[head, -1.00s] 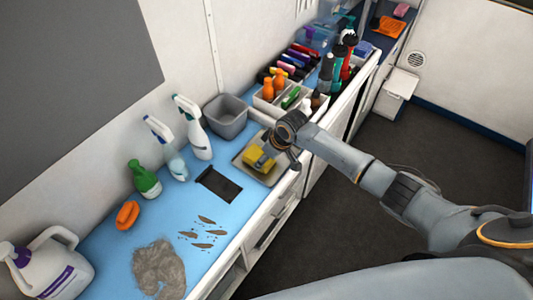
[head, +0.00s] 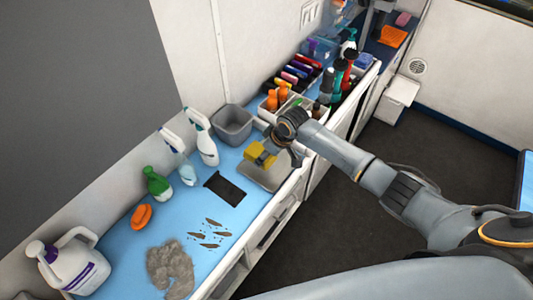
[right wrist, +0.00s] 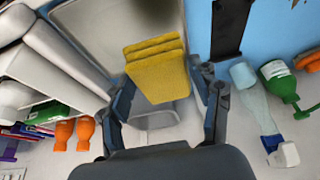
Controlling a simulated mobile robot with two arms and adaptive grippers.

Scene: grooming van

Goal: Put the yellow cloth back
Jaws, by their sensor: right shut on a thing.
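The yellow cloth (head: 262,153) is a folded, layered pad. My right gripper (head: 279,156) is shut on it and holds it over the back part of the shallow beige tray (head: 264,178) on the blue counter. In the right wrist view the cloth (right wrist: 157,66) sits between the two fingers of the gripper (right wrist: 166,88), with the tray (right wrist: 85,40) behind it. The cloth looks raised off the tray. My left gripper is out of view.
A grey bin (head: 233,124) stands behind the tray, near the wall. White spray bottles (head: 202,140) stand left of it. A black mat (head: 224,188) lies left of the tray, near dirt and a hair clump (head: 171,268). A bottle caddy (head: 318,110) stands to the right.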

